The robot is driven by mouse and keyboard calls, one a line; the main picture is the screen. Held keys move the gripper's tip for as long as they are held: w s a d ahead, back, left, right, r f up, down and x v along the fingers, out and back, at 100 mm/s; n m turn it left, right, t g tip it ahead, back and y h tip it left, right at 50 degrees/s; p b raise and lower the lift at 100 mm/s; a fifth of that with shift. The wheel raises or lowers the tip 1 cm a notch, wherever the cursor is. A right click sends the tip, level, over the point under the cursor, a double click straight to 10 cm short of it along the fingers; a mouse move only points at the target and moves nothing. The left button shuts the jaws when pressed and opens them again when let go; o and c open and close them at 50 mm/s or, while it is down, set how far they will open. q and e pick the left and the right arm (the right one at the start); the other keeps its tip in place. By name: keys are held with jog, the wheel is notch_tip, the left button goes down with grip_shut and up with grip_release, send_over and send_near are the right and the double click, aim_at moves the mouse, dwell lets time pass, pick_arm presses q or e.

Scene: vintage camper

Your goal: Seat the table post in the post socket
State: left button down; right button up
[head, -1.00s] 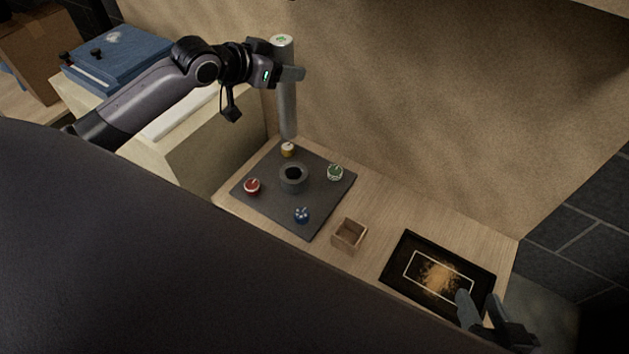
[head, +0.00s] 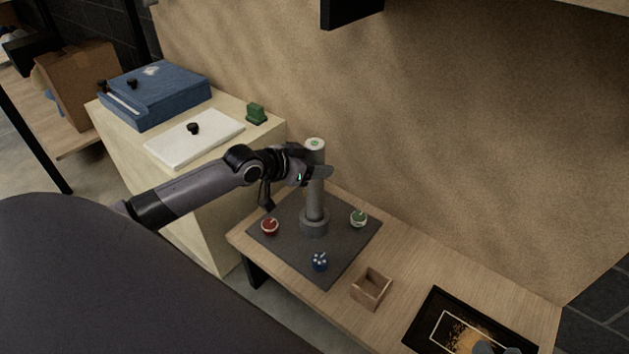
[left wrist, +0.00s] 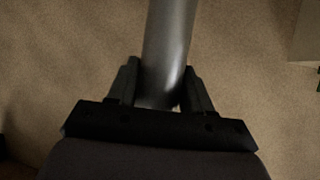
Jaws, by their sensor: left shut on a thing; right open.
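The grey table post (head: 315,195) stands upright with a green mark on its pale top. My left gripper (head: 318,172) is shut on its upper part; the left wrist view also shows the post (left wrist: 168,50) between the two fingers. The post's lower end meets the dark round post socket (head: 314,226) on the dark grey plate. I cannot tell how deep it sits, as the socket's opening is hidden. My right gripper (head: 496,349) is open and empty at the bottom right, mostly cut off by the frame edge.
Red (head: 270,226), green (head: 358,218) and blue (head: 320,261) knobs surround the socket on the plate (head: 325,276). A small wooden box (head: 371,290) and a black framed panel (head: 430,322) lie to the right. A cabinet with a blue case (head: 160,90) stands left.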

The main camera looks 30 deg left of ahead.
pick_arm(q)
notch_tip(320, 180, down, 3)
jog(key=shift+f+b, duration=0.15)
jog(key=shift+b, duration=0.35)
pick_arm(e)
jog(key=shift+s+d+f+t+h, duration=0.1)
jog(key=shift+d+t+h, duration=0.2)
jog(key=shift+d, duration=0.25)
pick_arm(q)
jog(key=shift+f, duration=0.1)
jog(key=shift+c, duration=2.3)
grip_release()
jog(key=shift+f, duration=0.15)
jog(key=p+v, duration=0.5)
jog(key=v, duration=0.7)
jog(key=shift+p, duration=0.3)
pick_arm(e)
jog(key=shift+s+d+r+g+h, duration=0.1)
jog(key=shift+r+g+h, duration=0.25)
jog(key=shift+g, duration=0.25)
